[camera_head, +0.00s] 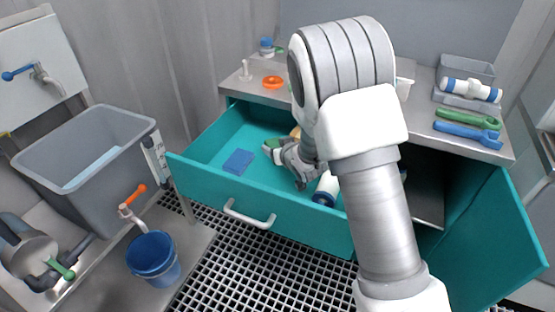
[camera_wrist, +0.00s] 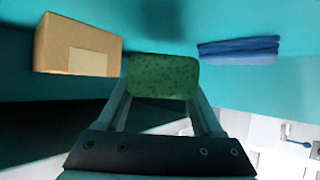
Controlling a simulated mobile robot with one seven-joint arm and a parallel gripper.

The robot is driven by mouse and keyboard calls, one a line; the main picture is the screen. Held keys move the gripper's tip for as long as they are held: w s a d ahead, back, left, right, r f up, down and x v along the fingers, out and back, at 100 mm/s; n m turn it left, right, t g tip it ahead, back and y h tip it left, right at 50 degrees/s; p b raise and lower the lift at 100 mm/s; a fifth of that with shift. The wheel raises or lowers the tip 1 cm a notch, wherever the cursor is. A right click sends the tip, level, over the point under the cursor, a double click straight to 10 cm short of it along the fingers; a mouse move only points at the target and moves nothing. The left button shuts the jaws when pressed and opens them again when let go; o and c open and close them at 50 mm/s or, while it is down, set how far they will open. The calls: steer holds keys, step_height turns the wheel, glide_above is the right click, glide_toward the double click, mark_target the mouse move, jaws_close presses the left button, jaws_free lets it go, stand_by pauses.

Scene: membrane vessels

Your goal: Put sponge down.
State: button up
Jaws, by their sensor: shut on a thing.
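The green sponge (camera_wrist: 163,76) is between the fingertips of my gripper (camera_wrist: 163,98) in the wrist view. My gripper is shut on it. I cannot tell whether the sponge touches the drawer floor.
A blue cloth or pad (camera_head: 239,161) lies in the drawer at left; it also shows in the wrist view (camera_wrist: 238,50). A cardboard box (camera_wrist: 78,46) is beside the sponge. A white cylinder with a blue end (camera_head: 326,188) lies near the drawer front. The drawer floor between is bare.

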steer(key=shift+f+b, duration=0.55)
steer(key=shift+f, duration=1.25)
steer(key=shift+f, duration=0.1)
steer(key=shift+f, duration=0.15)
steer(key=o, duration=1.3)
steer(key=shift+r, duration=0.3)
steer(key=shift+s+d+r, duration=0.2)
steer(key=shift+s, duration=0.1)
steer(key=p+v, duration=0.2)
steer(key=v, duration=0.9)
steer(key=shift+s, duration=0.15)
steer(key=shift+f, duration=0.1)
